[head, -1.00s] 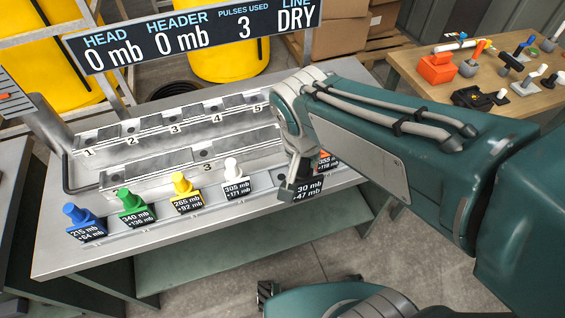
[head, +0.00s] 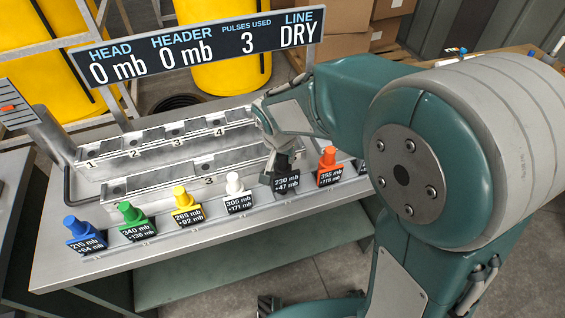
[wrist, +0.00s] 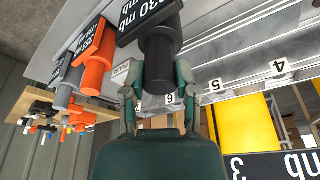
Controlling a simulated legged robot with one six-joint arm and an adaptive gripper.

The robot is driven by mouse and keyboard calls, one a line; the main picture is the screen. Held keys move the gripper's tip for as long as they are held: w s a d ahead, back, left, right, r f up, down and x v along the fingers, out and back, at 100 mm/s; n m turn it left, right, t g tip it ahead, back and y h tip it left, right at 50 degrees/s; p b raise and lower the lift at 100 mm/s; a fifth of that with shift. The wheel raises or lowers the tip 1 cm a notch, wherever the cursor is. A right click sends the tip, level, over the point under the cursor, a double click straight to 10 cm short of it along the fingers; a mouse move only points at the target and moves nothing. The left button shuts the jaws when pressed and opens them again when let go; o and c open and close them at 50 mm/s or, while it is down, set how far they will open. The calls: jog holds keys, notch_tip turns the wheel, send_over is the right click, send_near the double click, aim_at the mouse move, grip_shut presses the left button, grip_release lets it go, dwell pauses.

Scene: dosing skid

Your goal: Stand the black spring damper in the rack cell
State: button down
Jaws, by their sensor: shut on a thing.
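My gripper (head: 276,152) is shut on the black spring damper, whose dark body (wrist: 160,52) sits between my fingertips (wrist: 159,92) in the wrist view. Its label plate, reading 230 mb +47 mb (head: 286,183), shows below my gripper, between the white and orange pieces. I cannot tell whether its base touches the front ledge or hangs just above it. The metal rack (head: 150,190) stands behind the coloured row, with numbered cells; the back row shows 1 to 4 in the head view. My gripper hides the rack's right end there. Numbers 4 and 5 also show in the wrist view.
Blue (head: 75,227), green (head: 131,213), yellow (head: 182,197), white (head: 234,183) and orange (head: 327,157) labelled pieces line the front ledge, the white and orange ones close beside my gripper. A display board (head: 195,45) reading DRY stands behind the rack.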

aim_at(279, 177)
jog(key=shift+s+x, duration=0.15)
jog(key=shift+x, duration=0.65)
jog(key=shift+s+x, duration=0.15)
jog(key=shift+x, duration=0.65)
jog(key=shift+a+f, duration=0.1)
jog(key=shift+a, duration=0.1)
jog(key=shift+c, duration=1.9)
grip_release()
jog(key=shift+f, duration=0.1)
jog(key=d+v, duration=0.1)
jog(key=v, duration=1.1)
jog(key=s+d+r+n+t, duration=0.1)
jog(key=s+d+r, duration=0.2)
jog(key=s+d, duration=0.3)
jog(key=s+d+r+n+t+y, duration=0.1)
jog(key=s+d+r+n, duration=0.1)
jog(key=s+d, duration=0.4)
jog(key=s, duration=0.4)
jog(key=shift+d+r+n+t, duration=0.3)
jog(key=shift+d+r, duration=0.05)
jog(key=shift+r, duration=0.05)
